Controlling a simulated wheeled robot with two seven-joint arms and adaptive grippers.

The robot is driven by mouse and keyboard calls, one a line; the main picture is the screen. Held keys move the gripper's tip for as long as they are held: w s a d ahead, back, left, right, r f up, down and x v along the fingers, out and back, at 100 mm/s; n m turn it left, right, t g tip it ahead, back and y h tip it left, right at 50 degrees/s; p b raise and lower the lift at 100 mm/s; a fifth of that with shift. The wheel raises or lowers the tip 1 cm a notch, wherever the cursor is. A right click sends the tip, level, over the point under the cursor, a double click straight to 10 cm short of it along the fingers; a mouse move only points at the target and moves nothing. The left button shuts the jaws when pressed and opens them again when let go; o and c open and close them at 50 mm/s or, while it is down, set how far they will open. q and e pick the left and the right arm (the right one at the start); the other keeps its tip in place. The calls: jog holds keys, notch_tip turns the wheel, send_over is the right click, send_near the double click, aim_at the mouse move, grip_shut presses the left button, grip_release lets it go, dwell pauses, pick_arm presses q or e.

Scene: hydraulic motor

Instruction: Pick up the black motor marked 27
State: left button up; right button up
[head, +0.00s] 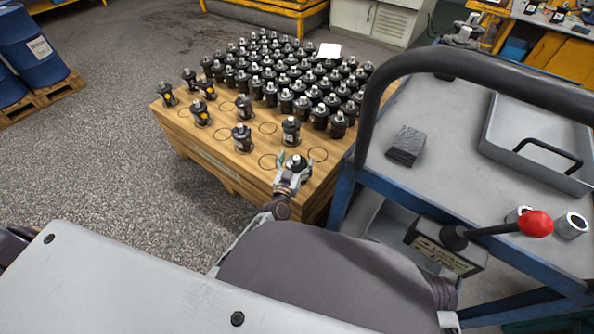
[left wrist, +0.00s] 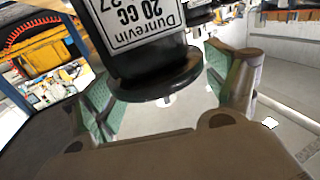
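A black motor (head: 296,163) with a silver shaft end is at the near corner of the wooden pallet, between the fingers of my left gripper (head: 294,168). In the left wrist view, this black motor (left wrist: 155,80) shows its round flange and an upside-down white label (left wrist: 140,20) reading "Dunrevin 20 CC"; the number is cut off, with a 7 visible. The fingers of the left gripper (left wrist: 168,95) stand spread on both sides of the flange, and I see no clear grip. The motor's lower part is hidden in the head view. My right gripper is not in view.
Several similar black motors (head: 290,128) stand on the pallet (head: 222,150), packed densely behind, with empty marked circles near the front. A blue-framed grey cart (head: 455,150) with a red-knobbed lever (head: 535,223) stands close at right. Blue drums (head: 35,55) stand far left; floor between is clear.

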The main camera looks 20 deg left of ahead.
pick_arm(q)
jog(key=c, duration=1.4)
jog(key=shift+w+r, duration=0.1)
jog(key=shift+r, duration=0.15)
jog(key=shift+c, duration=1.2)
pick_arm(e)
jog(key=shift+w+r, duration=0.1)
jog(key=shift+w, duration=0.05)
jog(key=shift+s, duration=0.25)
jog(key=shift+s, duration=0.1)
